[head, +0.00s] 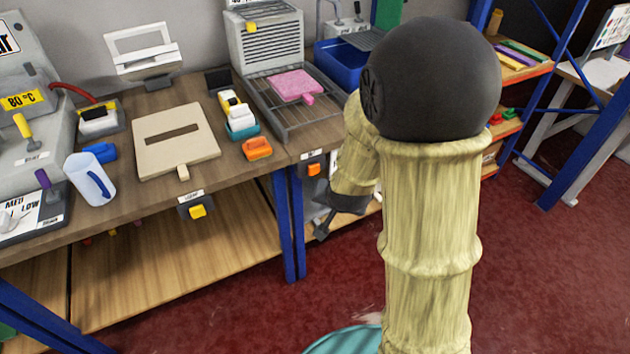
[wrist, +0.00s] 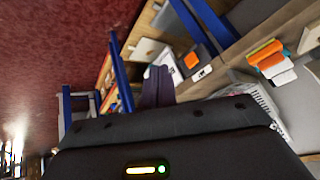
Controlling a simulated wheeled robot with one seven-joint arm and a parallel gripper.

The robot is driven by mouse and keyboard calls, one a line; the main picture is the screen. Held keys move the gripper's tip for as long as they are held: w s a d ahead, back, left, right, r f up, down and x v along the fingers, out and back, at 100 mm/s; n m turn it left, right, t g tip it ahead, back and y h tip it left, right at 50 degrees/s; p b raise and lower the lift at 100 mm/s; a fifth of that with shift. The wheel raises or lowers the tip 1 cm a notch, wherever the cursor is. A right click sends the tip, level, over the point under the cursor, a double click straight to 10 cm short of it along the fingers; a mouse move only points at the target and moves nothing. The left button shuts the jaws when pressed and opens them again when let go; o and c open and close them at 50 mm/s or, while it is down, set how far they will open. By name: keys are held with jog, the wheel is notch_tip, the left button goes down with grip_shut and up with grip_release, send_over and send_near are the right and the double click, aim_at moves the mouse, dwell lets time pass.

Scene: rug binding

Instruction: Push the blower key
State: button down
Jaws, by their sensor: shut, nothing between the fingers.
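An orange key (head: 314,169) sits in a dark housing on the bench's front edge, below the grey vented machine. I take it as the blower key; its small label is too small to read. In the wrist view the orange key (wrist: 192,60) shows beyond my fingers, a little to the right. My gripper (head: 320,232) is shut and empty, below the orange key in the head picture and in front of the bench. Its dark fingers (wrist: 157,82) are together in the wrist view and look apart from the key. My arm hides part of the bench's right end.
A yellow key (head: 197,211) sits on the same front edge further left. A grey vented machine (head: 264,40) has a rack (head: 325,120) with a pink piece (head: 295,85). A loose orange block (head: 257,148) lies on the bench. Blue posts (head: 297,225) stand below.

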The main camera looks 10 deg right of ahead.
aim_at(314, 170)
jog(key=w+d+f+m+t+h+b, duration=0.2)
jog(key=w+f+m+t+h+b, duration=0.5)
jog(key=w+f+t+b, duration=0.3)
jog(key=shift+w+f+h+b, duration=0.35)
jog(key=shift+f+h+b, duration=0.25)
jog(key=shift+f+b, duration=0.7)
jog(key=shift+w+a+f, duration=0.1)
jog(key=shift+f, duration=0.05)
jog(key=w+a+p, duration=0.1)
jog(key=w+a, duration=0.1)
jog(key=w, duration=0.6)
jog(key=shift+a, duration=0.3)
jog(key=shift+w, duration=0.15)
dwell(0.5)
jog(key=shift+w+a, duration=0.15)
jog(key=shift+w, duration=0.2)
